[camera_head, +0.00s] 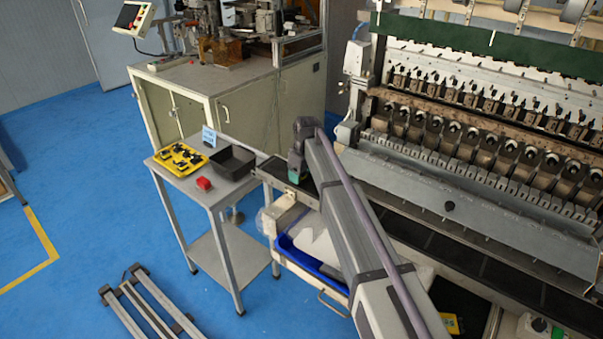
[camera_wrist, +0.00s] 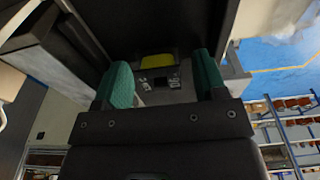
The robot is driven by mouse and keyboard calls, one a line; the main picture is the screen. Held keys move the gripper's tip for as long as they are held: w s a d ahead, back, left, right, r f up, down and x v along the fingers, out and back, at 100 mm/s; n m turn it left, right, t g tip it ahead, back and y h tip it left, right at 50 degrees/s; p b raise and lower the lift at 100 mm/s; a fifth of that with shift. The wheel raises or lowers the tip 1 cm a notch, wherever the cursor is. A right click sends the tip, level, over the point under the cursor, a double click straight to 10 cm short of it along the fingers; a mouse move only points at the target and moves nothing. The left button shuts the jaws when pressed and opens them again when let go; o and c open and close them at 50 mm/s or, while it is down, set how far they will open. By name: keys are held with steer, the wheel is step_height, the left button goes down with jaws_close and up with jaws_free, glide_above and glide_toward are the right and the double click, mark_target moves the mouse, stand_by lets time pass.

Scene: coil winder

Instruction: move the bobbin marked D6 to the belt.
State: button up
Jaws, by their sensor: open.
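My gripper (camera_head: 294,174) is at the left end of the dark belt (camera_head: 270,169), in front of the winding machine. In the wrist view its two green fingertips (camera_wrist: 163,82) are apart. Between them in the picture shows a small thing with a yellow part (camera_wrist: 157,61) and a grey face with dark and pale marks. I cannot read the marks surely or tell whether it is the D6 bobbin. I cannot tell whether the fingers touch it. A yellow tray (camera_head: 165,165) with several small black pieces lies on the side table; no marks are readable there.
A blue tray (camera_head: 292,251) is below the belt. The winding machine (camera_head: 470,180) borders the belt. Blue floor is open at left.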

mark_target(306, 174)
steer(key=shift+r, duration=0.1)
step_height(306, 174, up, 12)
steer(key=d+p, duration=0.1)
steer(key=p, duration=1.1)
steer(key=shift+s, duration=0.4)
steer(key=s+d+m, duration=0.4)
steer(key=s+d, duration=0.3)
steer(key=s, duration=0.4)
steer(key=s+d+m+h, duration=0.1)
steer(key=s+d+m, duration=0.2)
steer(key=s+d, duration=0.65)
steer(key=s+d+m, duration=0.4)
steer(key=s+d, duration=0.1)
steer(key=s, duration=0.8)
steer(key=shift+g, duration=0.4)
steer(key=shift+w+f+b, duration=0.1)
steer(key=shift+f+b, duration=1.85)
steer(key=shift+f, duration=0.15)
